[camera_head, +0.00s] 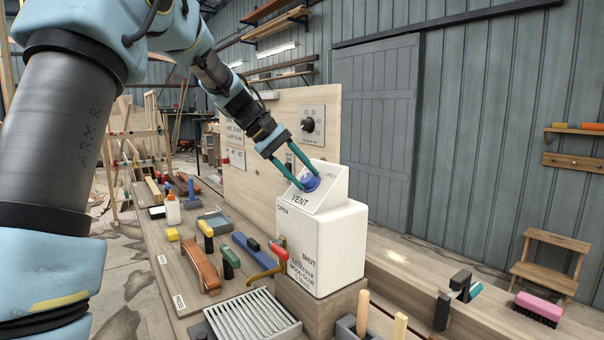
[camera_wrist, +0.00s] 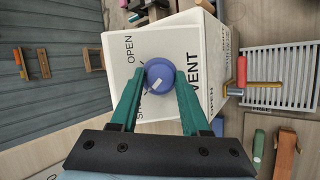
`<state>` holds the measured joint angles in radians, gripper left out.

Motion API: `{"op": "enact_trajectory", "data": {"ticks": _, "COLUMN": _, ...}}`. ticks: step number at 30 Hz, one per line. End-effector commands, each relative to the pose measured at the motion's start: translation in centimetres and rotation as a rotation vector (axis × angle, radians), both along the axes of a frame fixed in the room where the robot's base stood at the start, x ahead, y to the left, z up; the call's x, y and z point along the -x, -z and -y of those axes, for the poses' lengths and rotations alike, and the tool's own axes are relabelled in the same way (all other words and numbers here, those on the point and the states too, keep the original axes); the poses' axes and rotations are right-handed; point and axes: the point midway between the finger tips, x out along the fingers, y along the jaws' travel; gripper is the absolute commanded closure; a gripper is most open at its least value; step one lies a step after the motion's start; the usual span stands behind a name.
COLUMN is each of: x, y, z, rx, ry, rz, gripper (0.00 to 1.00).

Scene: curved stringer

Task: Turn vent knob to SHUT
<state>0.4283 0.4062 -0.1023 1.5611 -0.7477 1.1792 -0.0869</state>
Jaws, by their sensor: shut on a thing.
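The blue vent knob (camera_head: 311,182) sits on the sloped top of a white box (camera_head: 335,245) marked VENT. The knob also shows in the wrist view (camera_wrist: 160,76), with a short white mark running towards its lower left. The panel (camera_wrist: 122,75) carries the word OPEN at upper left of the knob and a partly hidden word starting "SH" at lower left. My gripper (camera_head: 305,180) has its two green fingers on opposite sides of the knob, closed on it. In the wrist view my gripper (camera_wrist: 160,80) reaches the knob from below.
A red-handled lever (camera_head: 278,256) is on the box's left side, with OPEN and SHUT printed there. A slatted grey tray (camera_head: 250,318) and several tools lie on the bench in front. A wooden panel (camera_head: 262,130) with another dial (camera_head: 308,125) stands behind.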

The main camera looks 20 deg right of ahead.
Motion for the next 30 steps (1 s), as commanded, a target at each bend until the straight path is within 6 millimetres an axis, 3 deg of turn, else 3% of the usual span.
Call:
{"op": "enact_trajectory", "data": {"ticks": 13, "x": -0.09, "y": 0.02, "z": -0.03, "rx": 0.000, "ry": -0.009, "rz": -0.005, "gripper": 1.00}}
{"op": "enact_trajectory", "data": {"ticks": 14, "x": -0.09, "y": 0.02, "z": -0.03, "rx": 0.000, "ry": -0.009, "rz": -0.005, "gripper": 0.51}}
{"op": "enact_trajectory", "data": {"ticks": 15, "x": -0.08, "y": 0.01, "z": -0.04, "rx": 0.000, "ry": -0.009, "rz": -0.006, "gripper": 0.46}}
{"op": "enact_trajectory", "data": {"ticks": 21, "x": -0.04, "y": 0.02, "z": -0.02, "rx": 0.001, "ry": -0.007, "rz": -0.006, "gripper": 0.24}}
{"op": "enact_trajectory", "data": {"ticks": 30, "x": -0.12, "y": -0.14, "z": -0.18, "rx": 0.001, "ry": -0.007, "rz": -0.005, "gripper": 0.24}}
